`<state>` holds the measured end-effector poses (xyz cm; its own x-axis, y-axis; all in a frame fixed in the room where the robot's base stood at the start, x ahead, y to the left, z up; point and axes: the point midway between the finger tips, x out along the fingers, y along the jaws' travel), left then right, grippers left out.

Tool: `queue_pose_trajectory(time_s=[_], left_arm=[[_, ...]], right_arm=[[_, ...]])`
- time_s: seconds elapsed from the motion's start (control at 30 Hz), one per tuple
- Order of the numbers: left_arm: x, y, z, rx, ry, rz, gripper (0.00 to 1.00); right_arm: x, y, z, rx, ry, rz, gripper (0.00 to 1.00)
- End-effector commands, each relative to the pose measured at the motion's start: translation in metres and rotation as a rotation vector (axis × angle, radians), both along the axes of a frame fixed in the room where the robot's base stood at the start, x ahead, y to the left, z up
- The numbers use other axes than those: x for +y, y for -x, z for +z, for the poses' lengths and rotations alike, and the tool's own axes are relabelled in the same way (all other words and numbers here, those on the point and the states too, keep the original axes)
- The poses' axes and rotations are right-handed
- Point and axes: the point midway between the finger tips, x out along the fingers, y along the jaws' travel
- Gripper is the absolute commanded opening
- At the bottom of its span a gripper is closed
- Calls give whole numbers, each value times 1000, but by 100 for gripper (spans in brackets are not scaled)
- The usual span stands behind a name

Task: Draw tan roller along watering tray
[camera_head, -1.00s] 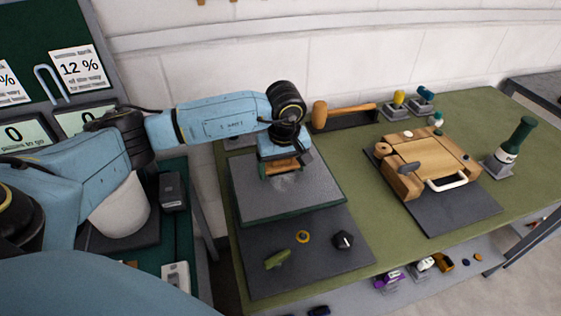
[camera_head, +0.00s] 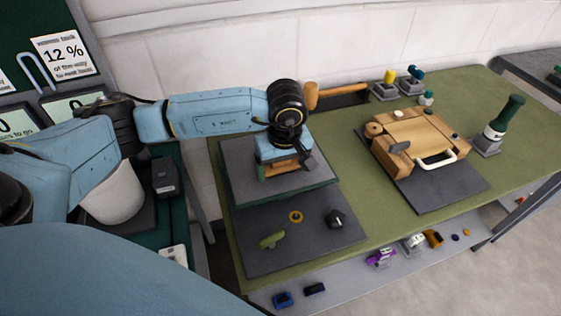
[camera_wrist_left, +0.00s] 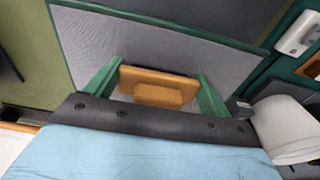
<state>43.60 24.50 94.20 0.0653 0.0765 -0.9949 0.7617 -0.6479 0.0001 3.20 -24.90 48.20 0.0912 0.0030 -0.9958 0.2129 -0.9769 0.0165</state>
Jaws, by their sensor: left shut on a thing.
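The watering tray (camera_head: 239,193) is a grey, flat panel with a dark green rim, lying on the left part of the green bench. My left gripper (camera_head: 284,170) points down over the tray's middle to front area and is shut on the tan roller (camera_head: 279,171). In the left wrist view the roller (camera_wrist_left: 155,88) is a tan block with a smaller raised block, set between my two green fingers. It lies over the grey tray surface (camera_wrist_left: 150,45); I cannot tell whether it touches. My right gripper is not in view.
A tan mallet-like tool (camera_head: 335,92) lies behind. A wooden case (camera_head: 420,135) and a green-topped bottle (camera_head: 505,118) stand right.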

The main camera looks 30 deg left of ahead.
Motion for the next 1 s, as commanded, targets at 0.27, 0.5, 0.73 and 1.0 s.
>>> queue_pose_trajectory(time_s=[0.27,0.5,0.73,1.0], left_arm=[[-2,3,1,11,3,-5,54],[-1,1,26,5,1,-3,54],[0,0,50,1,1,-3,54],[0,0,75,0,0,-2,54]], right_arm=[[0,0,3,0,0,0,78],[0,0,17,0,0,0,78],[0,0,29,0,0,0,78],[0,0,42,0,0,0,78]])
